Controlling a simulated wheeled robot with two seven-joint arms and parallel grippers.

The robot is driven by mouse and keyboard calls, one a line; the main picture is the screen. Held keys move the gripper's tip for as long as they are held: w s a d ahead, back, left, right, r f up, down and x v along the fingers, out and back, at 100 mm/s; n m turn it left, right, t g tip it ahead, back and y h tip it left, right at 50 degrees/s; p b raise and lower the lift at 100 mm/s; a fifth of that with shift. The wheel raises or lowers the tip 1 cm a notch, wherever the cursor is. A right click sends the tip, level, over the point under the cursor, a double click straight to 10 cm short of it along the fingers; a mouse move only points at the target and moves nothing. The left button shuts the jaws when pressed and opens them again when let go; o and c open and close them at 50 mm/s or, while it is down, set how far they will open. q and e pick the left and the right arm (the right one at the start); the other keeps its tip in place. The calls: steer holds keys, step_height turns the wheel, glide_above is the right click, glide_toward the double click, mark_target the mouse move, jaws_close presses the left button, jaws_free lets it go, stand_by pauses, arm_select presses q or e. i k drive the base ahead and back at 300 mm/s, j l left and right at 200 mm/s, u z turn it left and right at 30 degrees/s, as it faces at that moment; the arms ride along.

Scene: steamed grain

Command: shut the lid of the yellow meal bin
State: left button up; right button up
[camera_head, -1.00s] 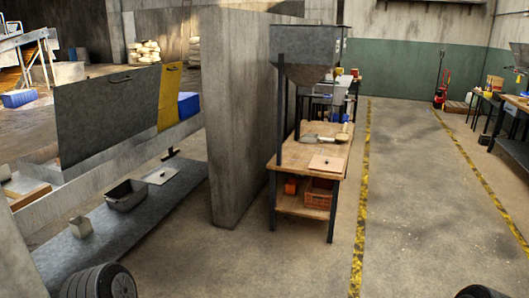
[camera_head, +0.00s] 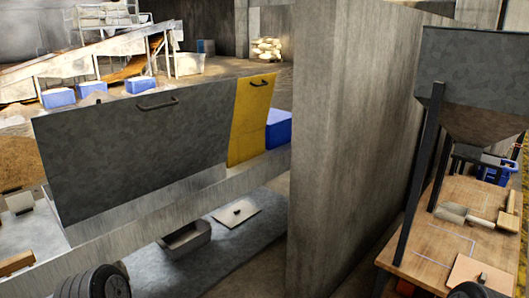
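The yellow lid (camera_head: 249,120) of the meal bin stands raised, nearly upright, left of the concrete wall. A dark handle (camera_head: 259,82) sits near its top edge. The yellow lid is beside a larger grey lid (camera_head: 135,150), which also stands raised and has its own handle (camera_head: 158,105). Below both lids runs a pale bin wall (camera_head: 180,195); the inside of the yellow bin is not clearly visible. Neither of my grippers is in view; only dark rounded parts of my own body show at the bottom edge.
A thick concrete wall (camera_head: 345,150) stands just right of the yellow lid. A grey tray (camera_head: 186,238) and a flat pale plate (camera_head: 237,213) lie on the low ledge in front. A wooden workbench (camera_head: 455,215) with a scoop (camera_head: 465,214) is at right. A blue box (camera_head: 279,129) sits behind the lid.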

mark_target(253, 94)
steer(key=i+u, duration=0.2)
steer(key=i, duration=0.9)
steer(key=j, duration=0.1)
